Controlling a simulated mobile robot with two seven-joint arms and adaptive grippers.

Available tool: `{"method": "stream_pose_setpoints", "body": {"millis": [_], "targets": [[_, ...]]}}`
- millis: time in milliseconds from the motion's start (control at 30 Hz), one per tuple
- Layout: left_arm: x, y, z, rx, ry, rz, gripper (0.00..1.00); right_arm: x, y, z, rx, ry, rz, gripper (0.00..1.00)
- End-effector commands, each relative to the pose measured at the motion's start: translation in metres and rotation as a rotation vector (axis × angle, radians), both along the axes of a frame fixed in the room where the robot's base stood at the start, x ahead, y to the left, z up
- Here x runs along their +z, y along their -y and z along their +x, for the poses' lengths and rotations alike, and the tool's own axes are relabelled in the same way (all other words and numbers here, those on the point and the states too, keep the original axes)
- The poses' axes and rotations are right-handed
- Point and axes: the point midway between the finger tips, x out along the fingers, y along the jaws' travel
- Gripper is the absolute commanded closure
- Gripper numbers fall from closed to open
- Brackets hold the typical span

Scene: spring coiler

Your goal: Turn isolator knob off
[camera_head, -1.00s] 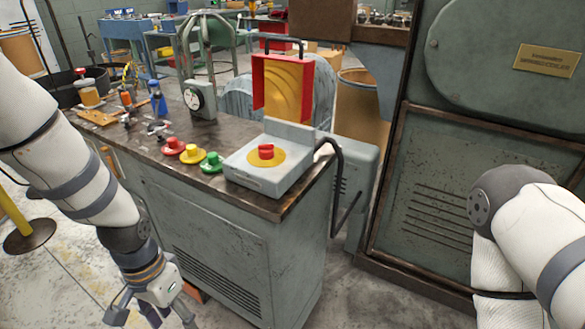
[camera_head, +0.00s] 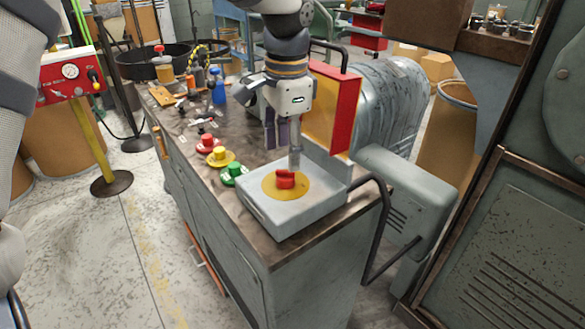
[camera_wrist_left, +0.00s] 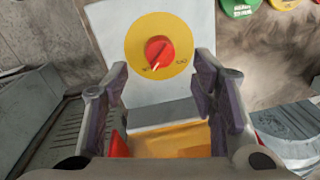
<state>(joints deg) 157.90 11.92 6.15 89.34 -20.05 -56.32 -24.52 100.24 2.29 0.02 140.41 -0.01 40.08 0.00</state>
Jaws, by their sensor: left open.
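The red isolator knob (camera_head: 285,179) sits on a round yellow plate (camera_head: 270,188) on top of a light grey box (camera_head: 283,217) at the bench corner. In the left wrist view the knob (camera_wrist_left: 160,52) has a white mark pointing to lower left, towards small print too small to read. My left gripper (camera_head: 284,150) points down just above the knob, with one fingertip close to its back edge. In the left wrist view its fingers (camera_wrist_left: 160,78) are open and apart, with the knob beyond the tips and between them. Contact cannot be told. My right gripper is out of view.
Red, yellow and green buttons (camera_head: 220,157) stand left of the box. A raised red and yellow cover (camera_head: 335,105) stands behind it, close to my gripper. Tools and bottles (camera_head: 215,88) lie farther back.

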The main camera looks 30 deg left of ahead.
Motion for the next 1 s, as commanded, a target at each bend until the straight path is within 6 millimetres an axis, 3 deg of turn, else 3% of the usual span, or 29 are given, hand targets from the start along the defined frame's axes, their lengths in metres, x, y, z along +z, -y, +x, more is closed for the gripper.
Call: {"method": "stream_pose_setpoints", "body": {"millis": [33, 200, 567, 600, 800, 1000], "targets": [[-0.016, 0.0, -0.001, -0.001, -0.009, -0.001, 0.48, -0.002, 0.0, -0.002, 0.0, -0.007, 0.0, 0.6], [-0.048, -0.002, 0.001, 0.0, -0.006, -0.001, 0.48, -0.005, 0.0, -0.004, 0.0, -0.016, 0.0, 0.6], [-0.058, -0.003, 0.002, 0.0, 0.0, -0.001, 0.48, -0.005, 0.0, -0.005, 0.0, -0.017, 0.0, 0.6], [-0.058, -0.003, 0.002, 0.0, 0.0, -0.001, 0.5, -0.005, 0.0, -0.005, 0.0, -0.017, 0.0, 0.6], [-0.058, -0.003, 0.002, 0.0, 0.0, -0.001, 0.95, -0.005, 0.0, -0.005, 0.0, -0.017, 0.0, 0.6], [-0.058, -0.003, 0.002, 0.005, -0.001, -0.002, 0.96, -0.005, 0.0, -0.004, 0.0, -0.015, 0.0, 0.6]]}}
